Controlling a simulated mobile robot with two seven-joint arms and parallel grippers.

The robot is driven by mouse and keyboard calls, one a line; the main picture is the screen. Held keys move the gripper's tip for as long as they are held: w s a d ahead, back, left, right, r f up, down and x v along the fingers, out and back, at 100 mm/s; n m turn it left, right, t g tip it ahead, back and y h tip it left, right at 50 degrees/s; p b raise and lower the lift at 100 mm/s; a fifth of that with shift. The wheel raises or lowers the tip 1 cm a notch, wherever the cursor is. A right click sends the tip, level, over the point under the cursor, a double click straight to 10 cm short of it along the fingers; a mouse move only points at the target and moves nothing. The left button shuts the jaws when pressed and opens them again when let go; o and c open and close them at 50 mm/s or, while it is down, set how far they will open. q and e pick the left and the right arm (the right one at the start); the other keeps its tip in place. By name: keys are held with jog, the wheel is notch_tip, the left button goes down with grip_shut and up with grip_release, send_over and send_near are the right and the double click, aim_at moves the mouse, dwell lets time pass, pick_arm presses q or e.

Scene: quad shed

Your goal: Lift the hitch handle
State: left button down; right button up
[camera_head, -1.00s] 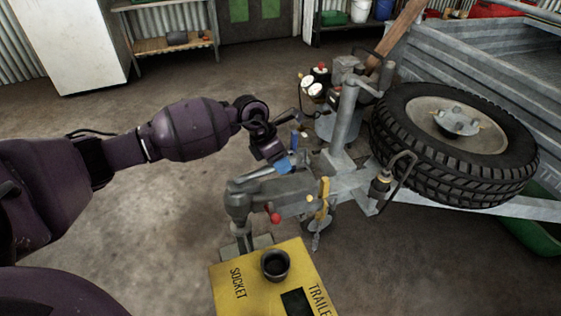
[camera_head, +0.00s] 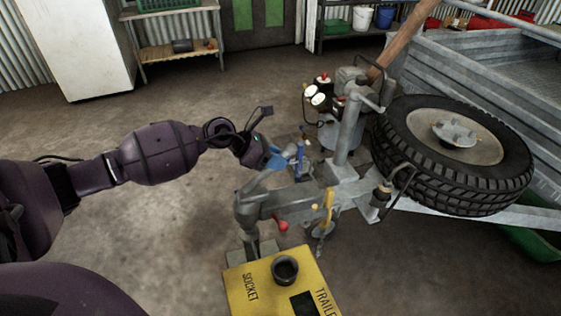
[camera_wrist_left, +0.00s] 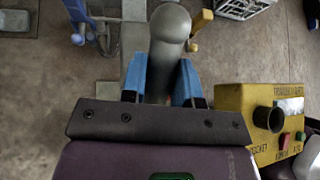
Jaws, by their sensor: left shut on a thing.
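The grey hitch handle (camera_head: 257,180) rises at a slant from the grey coupling head (camera_head: 250,207) on the trailer drawbar. My left gripper (camera_head: 278,160), with blue fingers, is shut on its free end. In the left wrist view the grey handle (camera_wrist_left: 170,42) stands between the two blue fingers (camera_wrist_left: 163,82). The gripper body hides part of the handle there. My right gripper is not in view.
A yellow socket box (camera_head: 262,292) stands in front of the coupling. A red-knobbed lever (camera_head: 281,225) and a yellow lever (camera_head: 327,207) are close by. The jockey post (camera_head: 350,125) and spare wheel (camera_head: 455,150) are to the right. Open floor lies left.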

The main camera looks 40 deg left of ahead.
pick_arm(q)
jog(key=shift+s+a+r+t+h, duration=0.5)
jog(key=shift+s+r+t, duration=0.2)
jog(key=shift+t, duration=0.2)
jog(key=c, duration=0.9)
grip_release()
jog(key=shift+o, duration=0.2)
jog(key=shift+s+r, duration=0.1)
jog(key=shift+s, duration=0.05)
